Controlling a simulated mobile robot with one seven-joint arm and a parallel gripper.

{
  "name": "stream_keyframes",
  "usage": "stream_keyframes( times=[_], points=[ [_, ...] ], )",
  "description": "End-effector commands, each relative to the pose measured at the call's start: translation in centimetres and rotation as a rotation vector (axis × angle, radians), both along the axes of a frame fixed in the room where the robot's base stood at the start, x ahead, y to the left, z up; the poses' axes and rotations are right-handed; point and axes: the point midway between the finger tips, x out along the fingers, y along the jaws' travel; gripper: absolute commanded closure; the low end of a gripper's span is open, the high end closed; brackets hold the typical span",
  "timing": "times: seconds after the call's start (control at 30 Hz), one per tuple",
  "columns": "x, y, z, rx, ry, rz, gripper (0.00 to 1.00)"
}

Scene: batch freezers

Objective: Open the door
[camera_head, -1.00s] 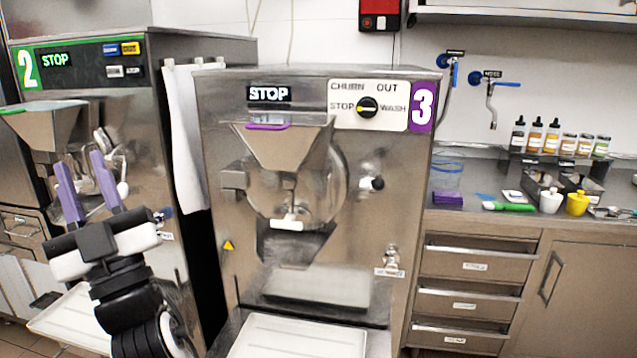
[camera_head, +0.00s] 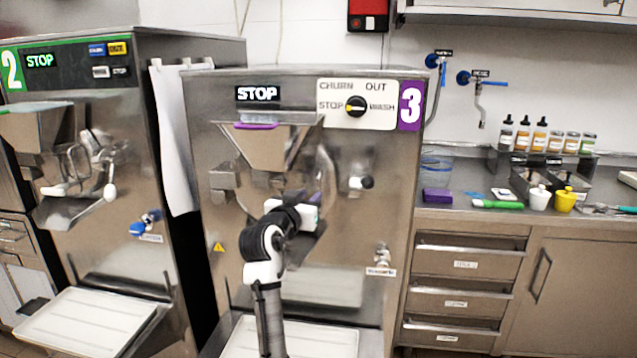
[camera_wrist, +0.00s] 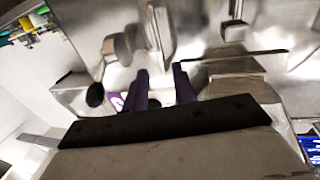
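Freezer 3 (camera_head: 225,290) stands in the middle of the head view, and its rounded metal door (camera_head: 328,178) is partly hidden behind my gripper and arm. The door looks shut against the front. A dark knob on a metal latch (camera_head: 362,182) sticks out right of the door; a dark knob (camera_wrist: 95,95) also shows in the wrist view. My gripper (camera_head: 312,200) is in front of the door, its fingertips hidden in the head view. In the wrist view its two purple fingers (camera_wrist: 161,72) stand apart with nothing clearly between them. Contact with the door cannot be told.
A steel hopper (camera_head: 265,148) sits above the door, and a tap (camera_head: 382,258) is at lower right. A white tray (camera_head: 335,340) lies below. Freezer 2 (camera_head: 125,240) stands at left with its own tray (camera_head: 85,322). A counter (camera_head: 465,212) with bottles and tools is at right.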

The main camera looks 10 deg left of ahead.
Motion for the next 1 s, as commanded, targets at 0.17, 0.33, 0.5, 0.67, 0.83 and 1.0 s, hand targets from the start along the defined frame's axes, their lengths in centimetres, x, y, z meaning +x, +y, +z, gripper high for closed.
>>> stream_keyframes(
  times=[0.17, 0.33, 0.5, 0.67, 0.83, 1.0],
  points=[
    [3.7, -0.7, 0.3, -0.002, 0.002, 0.0, 0.73],
    [6.1, -1.1, 0.2, -0.001, 0.001, 0.001, 0.73],
    [7.2, -1.4, 0.1, 0.0, -0.001, 0.001, 0.73],
    [7.5, -1.4, 0.1, 0.0, -0.002, 0.002, 0.73],
    [7.5, -1.4, 0.0, 0.0, -0.002, 0.003, 0.73],
    [7.4, -1.4, 0.0, 0.0, -0.002, 0.003, 0.95]
  ],
)
